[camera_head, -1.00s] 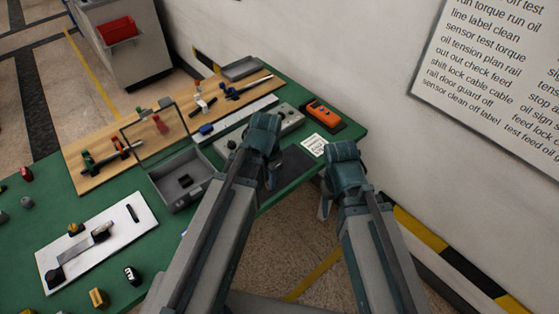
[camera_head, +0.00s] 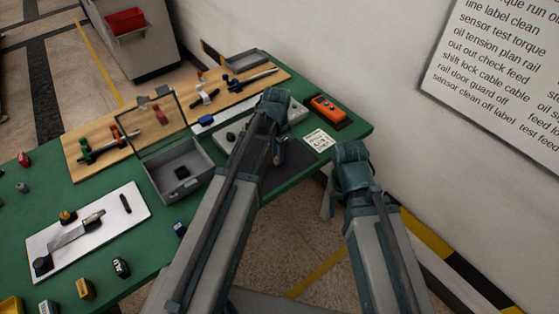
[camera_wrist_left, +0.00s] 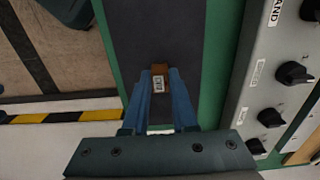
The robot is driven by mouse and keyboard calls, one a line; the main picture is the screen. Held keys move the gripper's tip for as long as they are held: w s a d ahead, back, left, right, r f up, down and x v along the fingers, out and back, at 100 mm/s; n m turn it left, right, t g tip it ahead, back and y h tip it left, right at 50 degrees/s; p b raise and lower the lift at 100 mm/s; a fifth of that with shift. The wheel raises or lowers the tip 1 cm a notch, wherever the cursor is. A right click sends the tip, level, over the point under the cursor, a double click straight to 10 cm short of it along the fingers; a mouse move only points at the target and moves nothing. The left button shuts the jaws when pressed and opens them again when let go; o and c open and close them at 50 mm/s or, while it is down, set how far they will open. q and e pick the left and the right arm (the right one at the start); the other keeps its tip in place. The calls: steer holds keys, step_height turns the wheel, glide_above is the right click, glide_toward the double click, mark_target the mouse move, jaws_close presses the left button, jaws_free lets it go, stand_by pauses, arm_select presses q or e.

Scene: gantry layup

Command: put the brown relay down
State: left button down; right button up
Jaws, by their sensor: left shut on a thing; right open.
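The brown relay (camera_wrist_left: 160,70), a small block with a white printed label, sits between the fingertips of my left gripper (camera_wrist_left: 160,84) in the left wrist view. The gripper is shut on it. A dark grey mat (camera_wrist_left: 185,35) lies directly beneath; I cannot tell whether the relay touches it. In the head view my left gripper (camera_head: 279,153) is over the mat (camera_head: 301,153), and its arm hides the relay. My right gripper (camera_head: 327,204) is open, off the table's front edge, mostly hidden by its own wrist.
A grey panel with black knobs (camera_wrist_left: 294,73) stands close beside the mat. An orange device (camera_head: 328,107) and a white printed card (camera_head: 319,141) lie near the right end of the green table. A grey open bin (camera_head: 186,186) with a dark block is left of my left arm.

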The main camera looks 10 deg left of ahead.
arm_select(q)
steer(key=shift+f, duration=0.45)
arm_select(e)
steer(key=shift+d+f, duration=0.1)
steer(key=shift+f, duration=0.3)
arm_select(q)
steer(key=shift+r, duration=0.1)
steer(key=shift+f, duration=0.3)
steer(key=c, duration=0.7)
jaws_free()
steer(key=shift+r, duration=0.1)
arm_select(e)
steer(key=shift+f, duration=0.15)
arm_select(q)
steer(key=shift+r, duration=0.15)
step_height(320, 180, up, 12)
steer(key=p, duration=1.2)
steer(key=s+d+n, duration=0.2)
steer(key=s+d, duration=0.3)
steer(key=s, duration=0.2)
steer(key=s+d+n+y, duration=0.1)
steer(key=s+d, duration=0.4)
steer(key=s, duration=0.3)
steer(key=shift+d+n, duration=0.2)
steer(key=shift+n, duration=0.2)
arm_select(e)
step_height(320, 180, up, 12)
steer(key=shift+r, duration=0.2)
arm_select(q)
steer(key=shift+r, duration=0.1)
